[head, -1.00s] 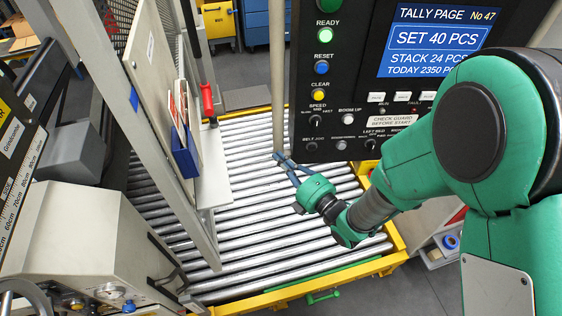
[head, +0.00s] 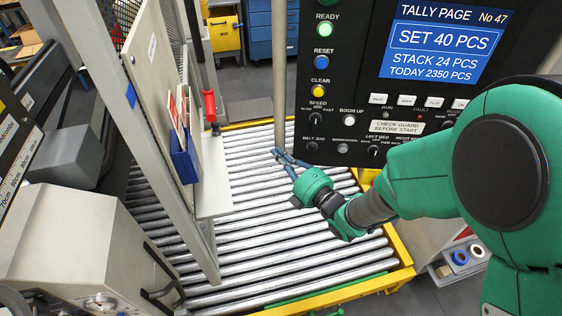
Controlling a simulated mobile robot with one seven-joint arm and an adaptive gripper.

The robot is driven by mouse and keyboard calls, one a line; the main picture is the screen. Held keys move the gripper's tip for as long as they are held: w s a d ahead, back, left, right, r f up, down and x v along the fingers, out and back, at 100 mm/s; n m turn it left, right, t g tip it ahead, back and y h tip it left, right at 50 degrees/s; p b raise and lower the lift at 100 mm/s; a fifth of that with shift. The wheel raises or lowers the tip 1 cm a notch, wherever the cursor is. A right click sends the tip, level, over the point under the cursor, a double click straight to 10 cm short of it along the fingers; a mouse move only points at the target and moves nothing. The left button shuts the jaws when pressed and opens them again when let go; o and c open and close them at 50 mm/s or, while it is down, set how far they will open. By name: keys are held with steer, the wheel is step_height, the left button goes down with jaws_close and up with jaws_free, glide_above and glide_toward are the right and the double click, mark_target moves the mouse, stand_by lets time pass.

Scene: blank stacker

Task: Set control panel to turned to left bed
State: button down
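The black control panel (head: 345,80) hangs at the upper right. Its lower part has a dark selector knob (head: 373,151) with small lettering that seems to read LEFT BED and RIGHT BED; which way it points is too small to tell. Other dark knobs are the speed knob (head: 318,118) and the belt knob (head: 312,146). My gripper (head: 277,153) is in front of the rollers, just left of the panel's lower left corner in the picture. Its blue fingers converge and seem to meet at the tips, with nothing between them. It appears apart from the panel.
A roller conveyor (head: 260,215) with a yellow frame lies below. A grey post (head: 279,60) stands behind my gripper. A metal upright with a board and a red handle (head: 210,105) is at the left. My green arm covers the panel's lower right.

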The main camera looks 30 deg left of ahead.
stand_by(0.4)
steer(key=s+d, duration=0.9)
steer(key=shift+d, duration=0.4)
steer(key=shift+w, duration=0.15)
stand_by(0.6)
